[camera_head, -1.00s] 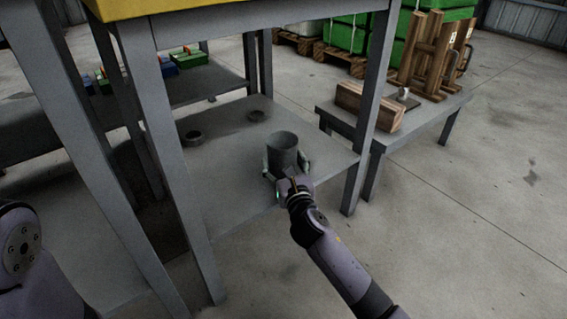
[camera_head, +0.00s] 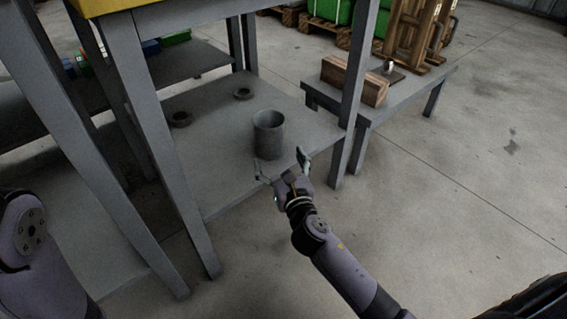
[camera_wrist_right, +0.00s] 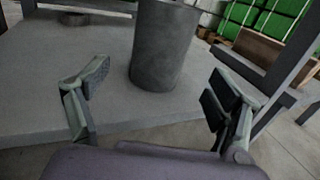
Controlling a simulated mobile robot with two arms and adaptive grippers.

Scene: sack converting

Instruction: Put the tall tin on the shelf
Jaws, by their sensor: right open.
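The tall tin (camera_head: 268,135) is a dark grey open-topped cylinder. It stands upright on the grey lower shelf (camera_head: 225,182) under the yellow-topped bench. In the right wrist view the tin (camera_wrist_right: 163,48) stands on the shelf (camera_wrist_right: 40,75) beyond my fingers, its top cut off by the frame. My right gripper (camera_head: 283,165) is open and empty at the shelf's front edge, just in front of the tin. In the right wrist view its fingers (camera_wrist_right: 158,88) are spread wide and apart from the tin. My left gripper is out of view; only part of my left arm shows.
Two small dark rings (camera_head: 181,118) (camera_head: 242,93) lie on the shelf behind the tin. Grey bench legs (camera_head: 357,90) stand on both sides. A low table (camera_head: 408,90) with a wooden block (camera_head: 352,82) is to the right. The floor at right is clear.

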